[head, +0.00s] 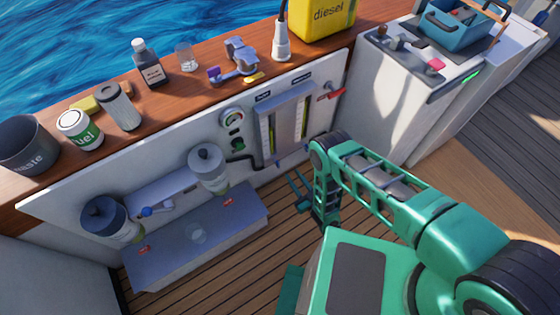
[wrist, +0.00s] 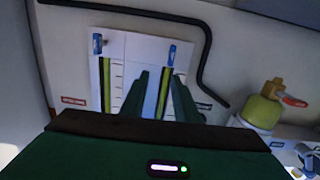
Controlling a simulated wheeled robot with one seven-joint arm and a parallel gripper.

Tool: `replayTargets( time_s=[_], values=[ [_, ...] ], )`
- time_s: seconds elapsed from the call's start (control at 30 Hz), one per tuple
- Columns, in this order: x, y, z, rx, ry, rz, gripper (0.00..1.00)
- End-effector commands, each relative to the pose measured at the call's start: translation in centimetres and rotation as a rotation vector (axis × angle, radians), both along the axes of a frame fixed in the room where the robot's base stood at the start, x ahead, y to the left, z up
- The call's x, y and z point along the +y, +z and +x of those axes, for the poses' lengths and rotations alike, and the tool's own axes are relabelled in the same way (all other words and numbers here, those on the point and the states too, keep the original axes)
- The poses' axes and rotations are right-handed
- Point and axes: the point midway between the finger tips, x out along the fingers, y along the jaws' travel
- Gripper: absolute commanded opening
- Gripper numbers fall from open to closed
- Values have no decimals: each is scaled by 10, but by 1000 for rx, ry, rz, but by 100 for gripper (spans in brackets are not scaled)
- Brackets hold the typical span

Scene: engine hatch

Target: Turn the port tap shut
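The gauge plate (head: 285,118) is on the white side panel and carries two upright sight tubes. Small blue taps sit at its foot, one at the left (head: 277,163) and one at the right (head: 306,148). The labels above are too small to read, so I cannot confirm which tap is port. In the wrist view the plate appears turned over, with one blue tap (wrist: 171,53) at the upper right and another (wrist: 97,42) at the upper left. My gripper (wrist: 165,75) has its two green fingers apart and empty, in front of the right-hand tube, just below that tap in the picture.
A black hose (wrist: 207,60) runs beside the plate. A capped filter (head: 208,170) and a grey bench (head: 197,235) stand left of it. A red-handled valve (head: 331,93) is at the right. Bottles and cans crowd the wooden ledge (head: 215,68). The deck below is clear.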

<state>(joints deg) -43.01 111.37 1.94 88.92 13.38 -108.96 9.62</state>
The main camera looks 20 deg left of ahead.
Motion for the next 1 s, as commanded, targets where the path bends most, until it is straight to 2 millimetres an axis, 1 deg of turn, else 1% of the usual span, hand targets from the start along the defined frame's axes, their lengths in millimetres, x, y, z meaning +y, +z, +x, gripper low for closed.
replayTargets(
  time_s=[0.03,0.1,0.2,0.27,0.37,0.7,0.83,1.0],
  values=[
    [-1,-6,-13,-5,15,10,28],
    [-2,-9,-25,-12,30,23,28],
    [0,-11,-32,-18,41,35,28],
    [4,-11,-32,-20,45,37,28],
    [15,-11,-25,-21,49,38,28],
    [62,-10,11,-20,52,38,28],
    [76,-10,22,-20,52,37,28],
    [85,-11,31,-18,52,36,28]
  ],
)
